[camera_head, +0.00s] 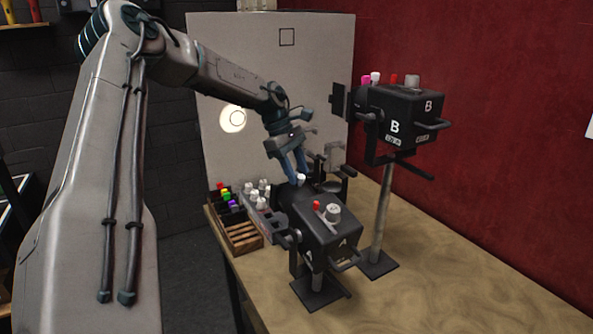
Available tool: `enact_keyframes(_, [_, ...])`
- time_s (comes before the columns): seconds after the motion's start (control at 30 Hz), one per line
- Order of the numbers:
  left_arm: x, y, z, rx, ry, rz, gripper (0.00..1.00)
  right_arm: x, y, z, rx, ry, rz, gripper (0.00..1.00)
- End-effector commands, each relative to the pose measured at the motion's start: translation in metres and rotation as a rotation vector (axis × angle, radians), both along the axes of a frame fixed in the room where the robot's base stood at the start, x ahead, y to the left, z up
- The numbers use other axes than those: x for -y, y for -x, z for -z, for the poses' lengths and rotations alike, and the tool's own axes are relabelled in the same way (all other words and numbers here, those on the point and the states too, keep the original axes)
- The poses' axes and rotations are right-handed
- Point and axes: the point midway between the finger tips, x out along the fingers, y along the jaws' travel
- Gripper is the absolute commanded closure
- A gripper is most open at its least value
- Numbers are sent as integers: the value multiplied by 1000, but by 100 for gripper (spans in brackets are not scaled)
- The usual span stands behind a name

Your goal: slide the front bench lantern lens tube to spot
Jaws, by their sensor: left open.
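The front bench lantern (325,238), black and marked A, stands on a low stand on the bench. Its dark lens tube (287,200) points towards the pale board. A white knob (301,179) shows on top at the tube. My left gripper (297,176) reaches in from the left, with its blue fingers open and pointing down at the white knob. I cannot tell whether the fingers touch it. A bright round light spot (232,118) with a small ring in it lies on the board (215,60). My right gripper is not in view.
A second black lantern (400,115), marked B, stands on a taller pole at the right. A wooden crate (243,239) and several coloured and white-topped pieces sit at the bench's left edge. The bench (430,285) is clear at the right front.

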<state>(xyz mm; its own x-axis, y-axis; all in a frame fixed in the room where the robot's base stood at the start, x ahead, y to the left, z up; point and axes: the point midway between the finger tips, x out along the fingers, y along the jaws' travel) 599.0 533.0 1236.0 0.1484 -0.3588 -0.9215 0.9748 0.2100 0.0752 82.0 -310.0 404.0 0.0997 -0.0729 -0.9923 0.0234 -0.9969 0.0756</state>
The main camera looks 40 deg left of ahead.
Motion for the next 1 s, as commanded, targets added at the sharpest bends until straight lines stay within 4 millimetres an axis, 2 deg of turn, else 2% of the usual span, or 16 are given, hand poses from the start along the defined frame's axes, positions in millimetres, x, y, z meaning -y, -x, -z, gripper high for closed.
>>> enact_keyframes(0.17, [-10, 3, -21, 8, 0, -2, 59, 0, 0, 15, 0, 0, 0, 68])
enact_keyframes(0.3, [-22, 8, -48, 7, -1, -3, 59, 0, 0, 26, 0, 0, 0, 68])
enact_keyframes(0.53, [-36, 14, -84, 4, -1, -3, 59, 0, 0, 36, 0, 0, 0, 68])
enact_keyframes(0.7, [-40, 16, -95, 3, 1, -2, 59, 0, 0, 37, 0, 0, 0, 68])
enact_keyframes(1.0, [-41, 16, -97, 3, 1, -2, 59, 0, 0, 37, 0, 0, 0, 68])
